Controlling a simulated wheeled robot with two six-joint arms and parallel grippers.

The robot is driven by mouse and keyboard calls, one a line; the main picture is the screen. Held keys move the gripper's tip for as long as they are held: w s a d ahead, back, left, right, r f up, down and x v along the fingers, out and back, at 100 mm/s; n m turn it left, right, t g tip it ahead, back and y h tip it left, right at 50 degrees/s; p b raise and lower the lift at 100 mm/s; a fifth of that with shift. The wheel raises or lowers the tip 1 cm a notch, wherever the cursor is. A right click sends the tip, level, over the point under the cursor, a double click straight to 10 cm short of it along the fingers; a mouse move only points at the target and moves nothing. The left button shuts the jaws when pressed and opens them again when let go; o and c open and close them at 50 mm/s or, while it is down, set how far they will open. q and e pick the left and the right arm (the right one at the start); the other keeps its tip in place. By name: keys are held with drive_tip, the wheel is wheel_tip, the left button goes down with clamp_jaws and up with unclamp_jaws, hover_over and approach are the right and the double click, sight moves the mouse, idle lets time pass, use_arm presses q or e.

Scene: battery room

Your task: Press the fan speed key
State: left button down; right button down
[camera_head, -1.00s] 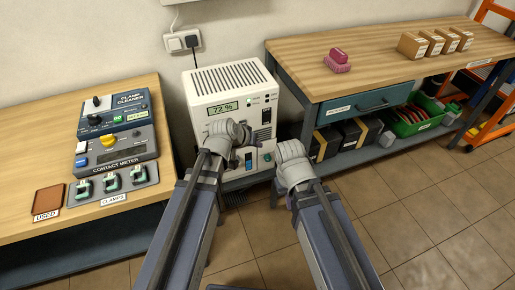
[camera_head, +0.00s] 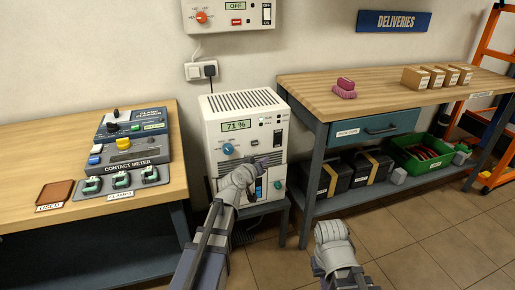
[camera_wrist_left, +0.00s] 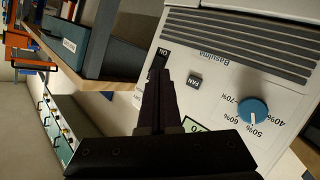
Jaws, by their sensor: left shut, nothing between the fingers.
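The white dehumidifier-like unit (camera_head: 215,128) stands on a low stand between the benches, its green display (camera_head: 237,125) reading 71 %. My left gripper (camera_head: 264,163) is shut and empty, in front of the unit's lower front. In the left wrist view its dark fingertips (camera_wrist_left: 160,76) appear beside the FAN key; contact cannot be told. My right gripper (camera_head: 332,232) is at the lower right, fingers hidden.
A wall controller (camera_head: 228,14) reading OFF hangs above, with a socket and plug (camera_head: 201,71) below it. The left bench (camera_head: 40,190) holds meters and clamps. The right bench (camera_head: 390,92) stands close beside the unit. Tiled floor is free at front right.

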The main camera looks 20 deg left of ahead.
sight(255, 143)
use_arm(q)
drive_tip(key=shift+w+a, duration=0.8)
drive_tip(key=shift+w, duration=0.4)
drive_tip(key=shift+w+a, duration=0.85)
drive_tip(key=shift+w, duration=0.4)
drive_tip(key=shift+w+a, duration=0.8)
drive_tip(key=shift+w, duration=0.4)
drive_tip(key=shift+w+a, duration=0.1)
drive_tip(key=shift+w+a, duration=0.15)
drive_tip(key=shift+w, duration=0.1)
drive_tip(key=shift+w+a, duration=0.2)
drive_tip(key=shift+w, duration=0.1)
drive_tip(key=shift+s, duration=0.1)
idle(0.5)
drive_tip(key=shift+s+d, duration=0.45)
drive_tip(key=shift+s, duration=0.1)
